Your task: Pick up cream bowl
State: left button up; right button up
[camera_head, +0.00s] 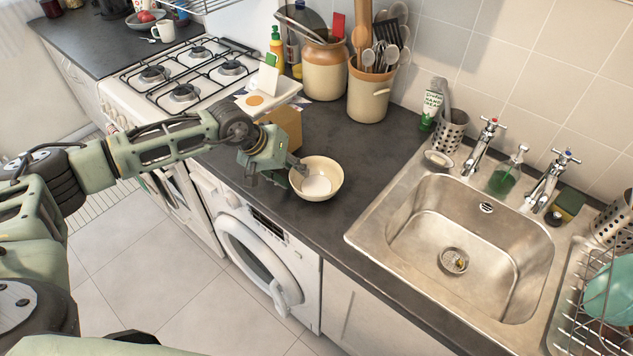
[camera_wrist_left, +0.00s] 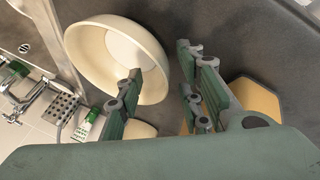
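The cream bowl (camera_head: 328,191) stands upright and empty on the dark counter, between the hob and the sink. It also shows in the left wrist view (camera_wrist_left: 90,42). My left gripper (camera_head: 280,172) is at the bowl's left rim. In the left wrist view my left gripper (camera_wrist_left: 160,62) has its two fingers apart, with one finger over the bowl's inside and the other outside the rim. The rim shows in the gap between them. I cannot tell whether either finger touches the bowl. My right gripper is not in view.
A tan block-like object (camera_head: 283,126) stands just behind my left gripper. Utensil crocks (camera_head: 369,94) stand at the wall. The steel sink (camera_head: 400,236) is to the right. The counter's front edge is close to the bowl, above the washer (camera_head: 258,250).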

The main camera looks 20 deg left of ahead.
pick_arm(q)
jog(key=shift+c, duration=0.3)
grip_shut()
jog(key=shift+w+r, duration=0.1)
jog(key=shift+r, duration=0.25)
jog(key=shift+r+b, duration=0.7)
jog(key=shift+r, duration=0.05)
jog(key=shift+r+b, duration=0.5)
jog(key=shift+r, duration=0.45)
jog(key=s+d+r+b, duration=0.1)
jog(key=s+r+b, duration=0.1)
jog(key=s, duration=0.3)
jog(key=s+d+r+b, duration=0.1)
jog(key=s+r+b, duration=0.1)
jog(key=s+r, duration=0.3)
jog(key=shift+s, duration=0.75)
jog(key=shift+d, duration=0.1)
